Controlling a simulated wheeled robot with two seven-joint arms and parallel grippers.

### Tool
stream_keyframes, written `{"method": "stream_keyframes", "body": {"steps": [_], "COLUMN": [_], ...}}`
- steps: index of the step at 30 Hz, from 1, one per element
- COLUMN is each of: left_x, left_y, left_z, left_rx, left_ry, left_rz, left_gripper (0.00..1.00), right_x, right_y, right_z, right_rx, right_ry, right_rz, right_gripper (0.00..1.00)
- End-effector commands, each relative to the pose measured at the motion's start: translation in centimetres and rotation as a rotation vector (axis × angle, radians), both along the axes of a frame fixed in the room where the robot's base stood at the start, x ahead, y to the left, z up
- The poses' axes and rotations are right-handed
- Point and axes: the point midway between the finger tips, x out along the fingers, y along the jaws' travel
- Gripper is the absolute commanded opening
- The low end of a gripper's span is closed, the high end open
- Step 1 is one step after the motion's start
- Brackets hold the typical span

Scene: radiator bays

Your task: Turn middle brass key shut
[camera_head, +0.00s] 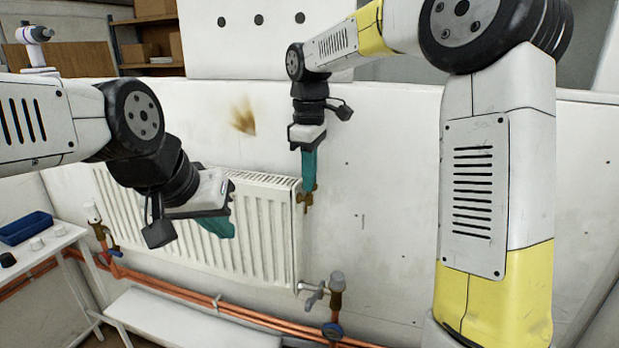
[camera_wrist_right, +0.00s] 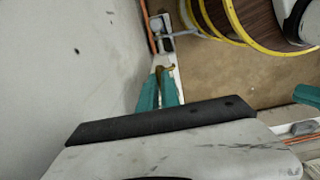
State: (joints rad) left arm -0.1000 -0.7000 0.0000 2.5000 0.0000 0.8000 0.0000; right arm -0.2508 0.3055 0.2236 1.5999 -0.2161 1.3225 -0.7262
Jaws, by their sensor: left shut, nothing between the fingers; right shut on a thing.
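A small brass key (camera_head: 307,198) stands at the upper right end of the white ribbed radiator (camera_head: 262,228). My right gripper (camera_head: 309,176) points down with its teal fingers shut on the key. In the right wrist view the brass key (camera_wrist_right: 163,70) shows between the tips of the two teal fingers (camera_wrist_right: 160,84); the fingers hide part of it. My left gripper (camera_head: 222,230) is shut and empty in front of the radiator, apart from the key. Its teal fingertips also show at the right edge of the right wrist view (camera_wrist_right: 306,95).
A grey-capped valve (camera_head: 337,282) stands below the radiator's right end, another valve (camera_head: 96,215) at its left. Copper pipes (camera_head: 185,295) run along the bottom. A white bench (camera_head: 190,322) and a blue tray (camera_head: 26,228) are at the left. The wall right of the key is clear.

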Motion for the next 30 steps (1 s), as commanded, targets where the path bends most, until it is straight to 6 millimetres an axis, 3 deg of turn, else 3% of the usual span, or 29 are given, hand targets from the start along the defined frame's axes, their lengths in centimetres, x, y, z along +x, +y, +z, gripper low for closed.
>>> {"method": "stream_keyframes", "body": {"steps": [14, 15, 16, 26, 30], "left_x": [0.0, 0.0, 0.0, 0.0, 0.0], "left_y": [0.0, 0.0, 0.0, 0.0, 0.0], "left_z": [0.0, 0.0, 0.0, 0.0, 0.0], "left_rx": [0.000, 0.000, 0.000, 0.000, 0.000], "left_ry": [0.000, 0.000, 0.000, 0.000, 0.000], "left_rz": [0.000, 0.000, 0.000, 0.000, 0.000], "left_gripper": [0.00, 0.00, 0.00, 0.00, 0.00], "right_x": [0.1, 0.1, 0.1, 0.0, 0.1], "right_y": [0.1, 0.1, 0.1, 0.0, 0.1], "right_z": [0.1, 0.1, 0.1, 0.2, 1.9], "right_rx": [0.002, 0.002, 0.002, 0.001, 0.002], "right_ry": [-0.003, -0.003, -0.003, -0.001, -0.004], "right_rz": [-0.014, -0.014, -0.014, -0.013, -0.013], "right_gripper": [0.00, 0.12, 0.15, 0.15, 0.15]}}
